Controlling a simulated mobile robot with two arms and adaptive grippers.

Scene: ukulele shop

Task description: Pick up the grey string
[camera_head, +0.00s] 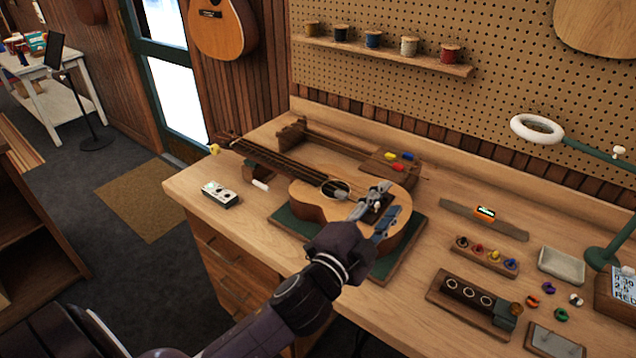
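A ukulele (312,203) lies face up on a green mat (284,222) on the workbench, its neck toward the back left. My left gripper (391,199) is over its lower body, by the dark bridge. Its two grey fingers are apart, with a small pale bit visible between them; I cannot tell whether this is a string end. Thin strings run along the neck, but their colours are too fine to tell apart. A small whitish-grey coil (575,299) lies among coloured coils at the right. My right gripper is not in view.
A small white-and-black box (219,194) stands left of the ukulele. A peg holder (487,255), a dark block with rings (473,299), a pale tray (562,265) and a green lamp (602,256) occupy the right. Several spools sit on a wall shelf (380,56).

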